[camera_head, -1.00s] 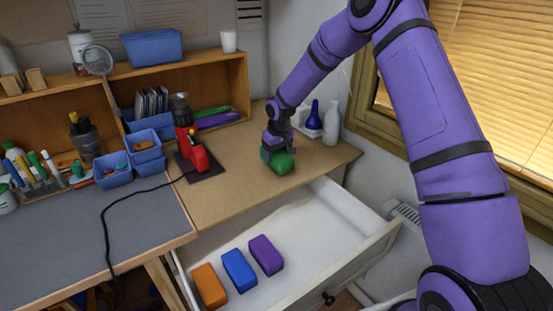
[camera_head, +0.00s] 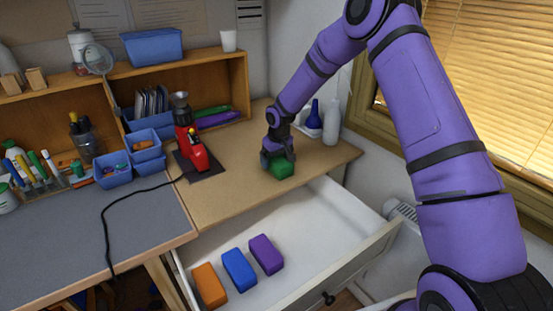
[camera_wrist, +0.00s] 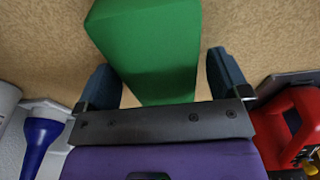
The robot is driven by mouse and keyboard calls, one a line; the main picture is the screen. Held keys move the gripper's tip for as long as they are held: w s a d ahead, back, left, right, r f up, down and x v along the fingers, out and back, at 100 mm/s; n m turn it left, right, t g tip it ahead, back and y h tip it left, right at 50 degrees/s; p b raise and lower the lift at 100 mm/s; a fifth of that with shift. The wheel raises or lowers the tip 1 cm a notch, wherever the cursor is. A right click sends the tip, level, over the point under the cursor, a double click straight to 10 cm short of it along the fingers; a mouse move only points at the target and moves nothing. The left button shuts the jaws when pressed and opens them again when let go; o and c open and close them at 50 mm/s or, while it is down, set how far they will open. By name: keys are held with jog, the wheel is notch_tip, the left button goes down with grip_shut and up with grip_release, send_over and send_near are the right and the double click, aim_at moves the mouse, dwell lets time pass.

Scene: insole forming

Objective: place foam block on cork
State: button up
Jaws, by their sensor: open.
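A green foam block (camera_head: 281,169) rests on the brown cork-coloured top (camera_head: 225,195) of the desk, near its front edge. My gripper (camera_head: 278,158) is just behind and above it. In the wrist view the green block (camera_wrist: 150,50) lies partly between the two fingertips of my gripper (camera_wrist: 168,75), which stand apart with gaps on both sides. The fingers are open and do not grip the block. Whether a separate cork sheet lies under the block cannot be told.
An open white drawer (camera_head: 300,225) below holds orange (camera_head: 209,286), blue (camera_head: 239,270) and purple (camera_head: 266,254) blocks. A red tool (camera_head: 192,150) stands left of my gripper. White (camera_head: 331,121) and blue (camera_head: 314,116) bottles stand close behind on the right.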

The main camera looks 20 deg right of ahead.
aim_at(279, 160)
jog(key=s+d+r, duration=0.1)
jog(key=s+r, duration=0.2)
jog(key=r, duration=0.5)
jog(key=s+d+r+t+h, duration=0.1)
jog(key=s+r, duration=0.3)
jog(key=r, duration=0.5)
jog(key=s+d+r, duration=0.1)
jog(key=s+r, duration=0.2)
jog(key=r, duration=0.5)
jog(key=s+d+r+m, duration=0.2)
jog(key=s+r, duration=0.7)
jog(key=s, duration=0.3)
jog(key=s+d+r+t, duration=0.1)
jog(key=s, duration=1.1)
jog(key=s+d+r+m+t, duration=0.1)
jog(key=s, duration=1)
jog(key=shift+s+d+r+m+t+y, duration=0.25)
jog(key=shift+s+r+m+t+y, duration=0.05)
jog(key=shift+s+r+t, duration=0.1)
